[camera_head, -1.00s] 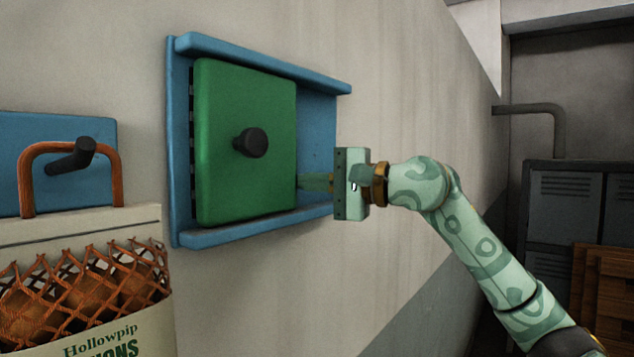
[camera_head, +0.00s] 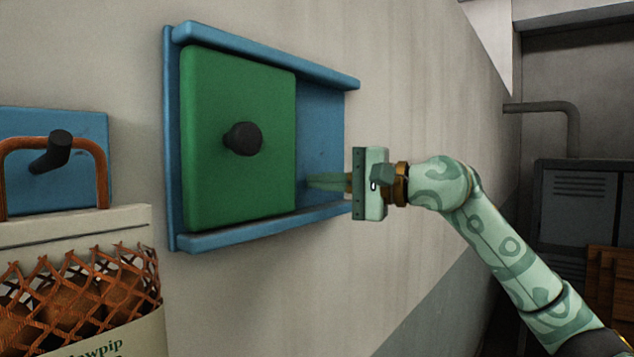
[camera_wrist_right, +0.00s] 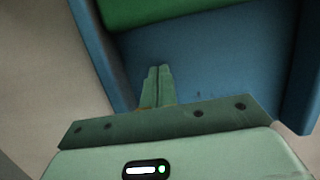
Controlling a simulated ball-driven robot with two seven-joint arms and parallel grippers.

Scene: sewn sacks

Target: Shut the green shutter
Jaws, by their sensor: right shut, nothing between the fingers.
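The green shutter (camera_head: 240,185) is a square panel with a round black knob (camera_head: 242,139). It sits at the left end of a blue wall frame (camera_head: 325,130) with top and bottom rails, its left edge close against the frame's left side. The frame's blue back shows bare to the right of it. My right gripper (camera_head: 310,182) is shut and empty, its fingers just right of the shutter's right edge with a small gap. In the right wrist view the closed fingertips (camera_wrist_right: 159,72) point at the blue back, and the shutter's edge (camera_wrist_right: 160,12) lies beyond them. My left gripper is not seen.
A cream sack (camera_head: 130,225) with orange netting hangs by its handle from a black peg (camera_head: 52,152) on a blue plate at the left. A grey pipe (camera_head: 545,107), a dark locker (camera_head: 580,210) and wooden crates (camera_head: 610,275) stand at the right. The wall between is clear.

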